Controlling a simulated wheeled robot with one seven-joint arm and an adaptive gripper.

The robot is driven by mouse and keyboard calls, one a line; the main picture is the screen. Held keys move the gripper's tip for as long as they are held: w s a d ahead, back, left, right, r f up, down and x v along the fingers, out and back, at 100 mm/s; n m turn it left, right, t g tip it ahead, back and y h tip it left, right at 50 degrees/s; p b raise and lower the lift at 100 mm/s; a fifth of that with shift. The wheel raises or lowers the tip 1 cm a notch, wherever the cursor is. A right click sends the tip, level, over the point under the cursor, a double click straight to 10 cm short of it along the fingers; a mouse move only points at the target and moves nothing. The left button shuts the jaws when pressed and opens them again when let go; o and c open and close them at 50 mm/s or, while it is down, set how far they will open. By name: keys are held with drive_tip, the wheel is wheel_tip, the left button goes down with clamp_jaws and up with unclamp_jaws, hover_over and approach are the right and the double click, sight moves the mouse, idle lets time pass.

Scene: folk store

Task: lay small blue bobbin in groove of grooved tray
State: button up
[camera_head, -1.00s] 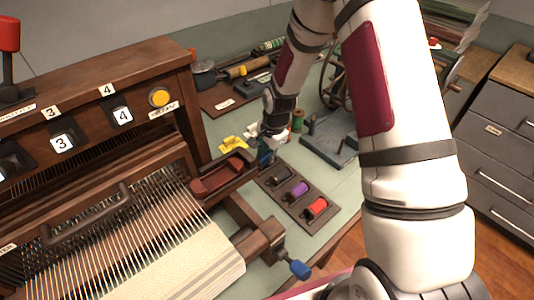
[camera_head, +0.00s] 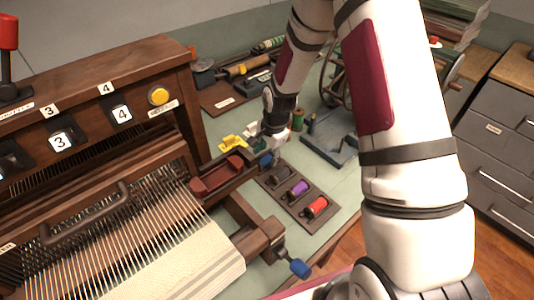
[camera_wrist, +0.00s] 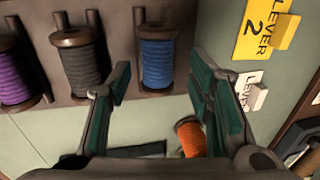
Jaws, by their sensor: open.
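The small blue bobbin (camera_wrist: 157,58) lies on the brown grooved tray (camera_wrist: 120,60), in line with the dark grey bobbin (camera_wrist: 80,58) and posed like it. It appears to sit in the end groove, though the groove floor is hidden. In the head view the blue bobbin (camera_head: 265,160) is at the far end of the tray (camera_head: 323,228). My gripper (camera_wrist: 160,85) is open and empty. Its fingertips are to either side of the blue bobbin's line, apart from it. In the head view my gripper (camera_head: 277,148) is just behind the bobbin.
A purple bobbin (camera_head: 298,188) and a red bobbin (camera_head: 317,207) lie in the same tray. An orange spool (camera_wrist: 190,137) is near my right finger. A yellow lever label (camera_wrist: 262,28) is to the right. The loom's red-brown shuttle (camera_head: 217,178) is close left of the tray.

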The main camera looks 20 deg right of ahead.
wheel_tip(320, 180, up, 11)
drive_tip(key=s, duration=0.2)
drive_tip(key=shift+d+r, duration=0.2)
drive_tip(key=shift+d, duration=0.25)
drive_tip(key=s+r+n+t, duration=0.1)
drive_tip(key=s+r+n, duration=0.2)
drive_tip(key=s+r, duration=0.45)
drive_tip(key=s+r+n+t, duration=0.1)
drive_tip(key=s+r+n, duration=0.3)
drive_tip(key=r, duration=0.6)
drive_tip(key=s+r+n, duration=0.3)
drive_tip(key=s, duration=0.5)
drive_tip(key=s+r+n+t, duration=0.1)
drive_tip(key=s+r+n, duration=0.2)
drive_tip(key=s, duration=0.4)
drive_tip(key=shift+s+a+h, duration=0.35)
drive_tip(key=shift+s+h, duration=0.05)
